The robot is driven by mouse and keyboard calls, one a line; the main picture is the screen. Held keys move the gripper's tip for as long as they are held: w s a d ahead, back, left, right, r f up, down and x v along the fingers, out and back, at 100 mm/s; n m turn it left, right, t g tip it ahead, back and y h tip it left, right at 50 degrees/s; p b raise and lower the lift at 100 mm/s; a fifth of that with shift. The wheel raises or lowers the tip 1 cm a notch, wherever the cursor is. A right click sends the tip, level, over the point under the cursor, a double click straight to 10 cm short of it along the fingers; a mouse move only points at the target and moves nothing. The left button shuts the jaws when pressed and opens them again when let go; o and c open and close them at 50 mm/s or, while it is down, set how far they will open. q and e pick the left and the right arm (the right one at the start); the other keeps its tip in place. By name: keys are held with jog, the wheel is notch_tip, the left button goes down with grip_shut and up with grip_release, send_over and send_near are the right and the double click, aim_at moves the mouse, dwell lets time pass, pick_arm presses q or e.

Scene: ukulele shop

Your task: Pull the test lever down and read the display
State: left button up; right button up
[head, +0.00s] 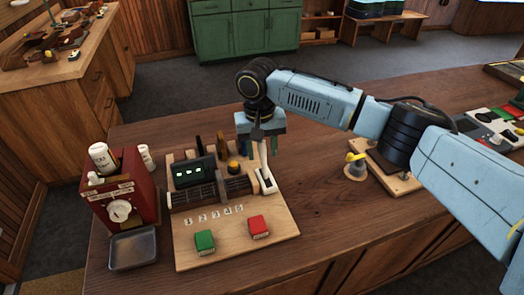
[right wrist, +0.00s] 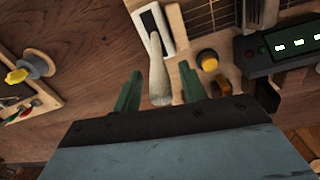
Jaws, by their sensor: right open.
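The test board (head: 235,215) lies on the wooden counter. At its right edge a pale lever (head: 264,160) rises from a white slotted plate (head: 267,181). My right gripper (head: 261,146) is over the lever's upper end. In the right wrist view, its green fingers (right wrist: 160,88) are open, one on each side of the lever (right wrist: 159,75), with gaps visible. My left gripper is out of view.
A red dispenser box (head: 124,205) with white bottles and a metal tray (head: 133,247) stand left of the board. Green (head: 204,241) and red (head: 258,226) blocks sit on its front. A yellow-topped spool (head: 356,165) is to the right. The counter between is clear.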

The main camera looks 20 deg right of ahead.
jog(key=shift+f, duration=0.6)
grip_shut()
